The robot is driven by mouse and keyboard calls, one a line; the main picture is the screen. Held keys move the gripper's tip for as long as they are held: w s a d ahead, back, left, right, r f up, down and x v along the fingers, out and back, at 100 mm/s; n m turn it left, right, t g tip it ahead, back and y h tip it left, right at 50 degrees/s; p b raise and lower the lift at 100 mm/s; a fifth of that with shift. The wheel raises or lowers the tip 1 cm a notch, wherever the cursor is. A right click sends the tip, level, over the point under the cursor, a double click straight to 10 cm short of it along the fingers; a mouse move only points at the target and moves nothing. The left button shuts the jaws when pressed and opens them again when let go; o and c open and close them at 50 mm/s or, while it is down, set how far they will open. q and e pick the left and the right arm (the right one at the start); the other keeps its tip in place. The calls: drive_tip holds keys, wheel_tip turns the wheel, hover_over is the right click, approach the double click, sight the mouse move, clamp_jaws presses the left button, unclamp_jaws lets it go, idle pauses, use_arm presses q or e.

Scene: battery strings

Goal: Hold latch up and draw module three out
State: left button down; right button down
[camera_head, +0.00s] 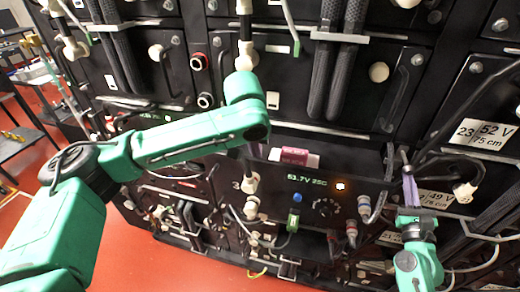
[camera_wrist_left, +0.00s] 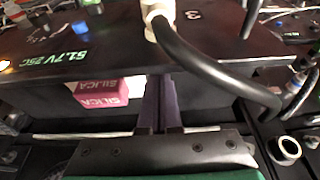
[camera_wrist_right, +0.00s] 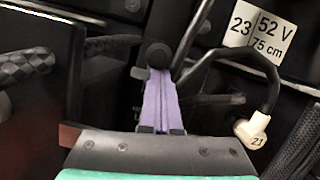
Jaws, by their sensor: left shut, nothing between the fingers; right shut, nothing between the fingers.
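Module three is the black front (camera_head: 330,200) with a lit green display (camera_head: 307,181) and a "3" label; its front also fills the left wrist view (camera_wrist_left: 110,35). My left gripper (camera_wrist_left: 160,100) is shut and empty, its purple fingers in the dark gap at the module's edge, beside a pink silica packet (camera_wrist_left: 100,93). In the head view my left arm hides these fingers. My right gripper (camera_head: 410,188) is shut and empty at the module's right side. Its fingertips are close to a black round knob (camera_wrist_right: 158,55); I cannot tell whether they touch. I cannot clearly make out the latch.
A thick black curved cable or handle (camera_wrist_left: 220,70) runs close to my left fingers from a white connector (camera_wrist_left: 160,20). A black cable with a white "21" plug (camera_wrist_right: 252,128) loops beside my right fingers. Other black modules surround this one. Red floor (camera_head: 200,270) lies below.

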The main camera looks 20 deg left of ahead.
use_arm(q)
drive_tip(key=shift+s+f, duration=0.15)
drive_tip(key=shift+f, duration=0.3)
use_arm(e)
drive_tip(key=shift+r, duration=0.1)
use_arm(q)
drive_tip(key=shift+w, duration=0.3)
drive_tip(key=w, duration=0.3)
drive_tip(key=shift+w+d+r, duration=0.1)
drive_tip(key=shift+d+r, duration=0.05)
drive_tip(key=shift+r, duration=0.05)
drive_tip(key=shift+w+r, duration=0.2)
drive_tip(key=shift+r, duration=0.55)
drive_tip(key=v, duration=0.8)
drive_tip(key=shift+s+r, duration=0.2)
drive_tip(key=shift+r, duration=0.15)
use_arm(e)
drive_tip(key=shift+s+a+r, duration=0.1)
drive_tip(key=shift+s+r, duration=0.1)
drive_tip(key=shift+s, duration=0.1)
